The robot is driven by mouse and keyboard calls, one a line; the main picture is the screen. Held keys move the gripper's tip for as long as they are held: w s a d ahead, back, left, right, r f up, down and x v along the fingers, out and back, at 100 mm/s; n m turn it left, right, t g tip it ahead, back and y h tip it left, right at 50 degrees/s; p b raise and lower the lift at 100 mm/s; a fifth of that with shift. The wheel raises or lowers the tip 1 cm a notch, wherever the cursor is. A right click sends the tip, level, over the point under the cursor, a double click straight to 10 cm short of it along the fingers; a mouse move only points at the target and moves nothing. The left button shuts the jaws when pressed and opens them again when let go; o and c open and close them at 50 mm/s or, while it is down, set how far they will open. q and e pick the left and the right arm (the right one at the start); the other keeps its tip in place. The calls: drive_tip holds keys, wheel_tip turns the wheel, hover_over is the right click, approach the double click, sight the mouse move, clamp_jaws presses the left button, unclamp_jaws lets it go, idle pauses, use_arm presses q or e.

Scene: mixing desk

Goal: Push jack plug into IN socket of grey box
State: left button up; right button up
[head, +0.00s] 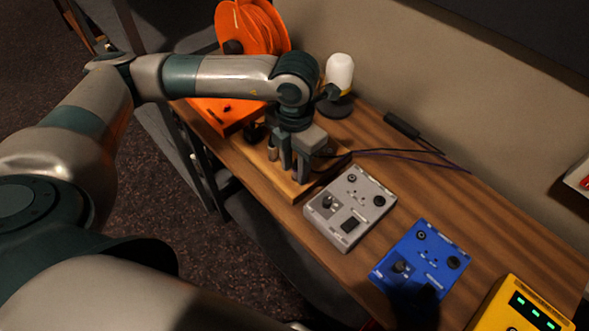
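The grey box (352,204), with knobs and a dark footswitch patch, lies flat on the wooden desk right of centre. Its IN socket cannot be made out at this size. My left gripper (293,171) points down over a light wooden board (296,189), just left of the grey box and apart from it. Its two fingers show, but whether they close on anything is unclear. A thin dark cable (376,151) runs from beside the fingers to the right. I cannot clearly see the jack plug; the gripper may hide it. My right gripper is not in view.
A blue box (421,257) and a yellow box (522,308) with green lights lie right of the grey box. An orange reel (252,27), a white-topped lamp (339,74) and a black cylinder (401,125) stand or lie behind. Bare desk (480,215) shows at right.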

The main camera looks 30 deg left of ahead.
sight(296, 165)
use_arm(q)
drive_tip(key=shift+f, duration=0.15)
drive_tip(key=shift+s+a+f, duration=0.1)
drive_tip(key=shift+s+a+f+b, duration=0.15)
drive_tip(key=shift+a+b, duration=0.1)
drive_tip(key=shift+b, duration=0.35)
drive_tip(key=shift+d, duration=0.1)
drive_tip(key=shift+c, duration=0.6)
clamp_jaws()
drive_tip(key=shift+w+d+r+p, duration=0.15)
drive_tip(key=shift+r+p, duration=0.15)
drive_tip(key=shift+r, duration=0.5)
drive_tip(key=shift+d+r+p, duration=0.15)
drive_tip(key=shift+r+p, duration=0.2)
drive_tip(key=shift+r, duration=0.45)
drive_tip(key=shift+w+d+r+p, duration=0.15)
drive_tip(key=shift+r+p, duration=0.15)
drive_tip(key=shift+r, duration=0.5)
drive_tip(key=shift+r+p, duration=0.45)
drive_tip(key=shift+r, duration=0.5)
